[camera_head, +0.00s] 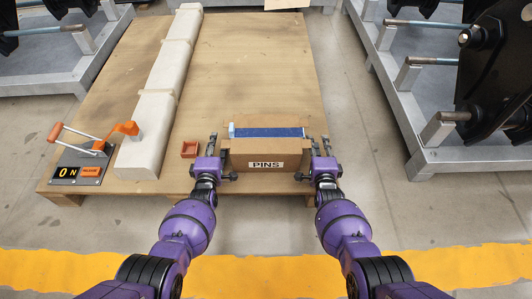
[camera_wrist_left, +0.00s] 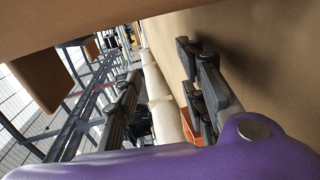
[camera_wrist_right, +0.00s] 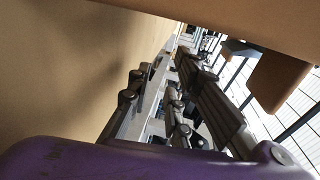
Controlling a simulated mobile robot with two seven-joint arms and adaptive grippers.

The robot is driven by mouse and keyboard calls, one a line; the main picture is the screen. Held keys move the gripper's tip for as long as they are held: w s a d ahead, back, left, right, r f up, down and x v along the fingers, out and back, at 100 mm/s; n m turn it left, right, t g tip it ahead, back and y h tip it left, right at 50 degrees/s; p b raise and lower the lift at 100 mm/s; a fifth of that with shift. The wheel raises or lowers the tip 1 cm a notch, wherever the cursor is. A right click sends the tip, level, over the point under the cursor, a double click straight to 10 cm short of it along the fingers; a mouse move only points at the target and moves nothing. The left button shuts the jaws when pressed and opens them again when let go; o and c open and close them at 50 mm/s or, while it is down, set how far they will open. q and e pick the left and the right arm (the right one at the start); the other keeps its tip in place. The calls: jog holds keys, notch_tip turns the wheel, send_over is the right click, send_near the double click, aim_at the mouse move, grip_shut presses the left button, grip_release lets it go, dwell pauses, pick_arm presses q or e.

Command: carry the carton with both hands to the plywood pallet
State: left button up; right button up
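The brown carton (camera_head: 252,149), labelled PINS on its front and with a blue strip on top, is at the front of the wide plywood surface (camera_head: 250,70). My left gripper (camera_head: 214,150) is at its left side and my right gripper (camera_head: 321,150) at its right side. In the left wrist view the fingers (camera_wrist_left: 165,95) are apart with nothing between them. In the right wrist view the fingers (camera_wrist_right: 168,95) are apart too. A brown wall fills the top of both wrist views, with a block jutting from it. Contact with the carton is not clear.
A long pale beam (camera_head: 160,95) lies left of the carton. A small red tray (camera_head: 190,149) sits close to my left gripper. A lever panel (camera_head: 80,165) is at the front left. Metal racks (camera_head: 430,110) stand on both sides. The plywood behind the carton is clear.

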jog(key=o, duration=0.5)
jog(key=shift+c, duration=0.2)
jog(key=shift+d, duration=0.1)
pick_arm(q)
jog(key=shift+a, duration=0.1)
jog(key=shift+s, duration=0.2)
jog(key=s, duration=0.3)
jog(key=s+r, duration=0.1)
jog(key=s, duration=0.3)
jog(key=s+r, duration=0.1)
jog(key=s, duration=0.3)
jog(key=shift+s+r, duration=0.1)
jog(key=shift+s, duration=0.1)
pick_arm(e)
jog(key=s, duration=0.4)
jog(key=s+r, duration=0.1)
jog(key=s, duration=0.3)
jog(key=s+r, duration=0.1)
jog(key=s, duration=0.3)
jog(key=shift+r, duration=0.1)
pick_arm(q)
jog(key=shift+s, duration=0.15)
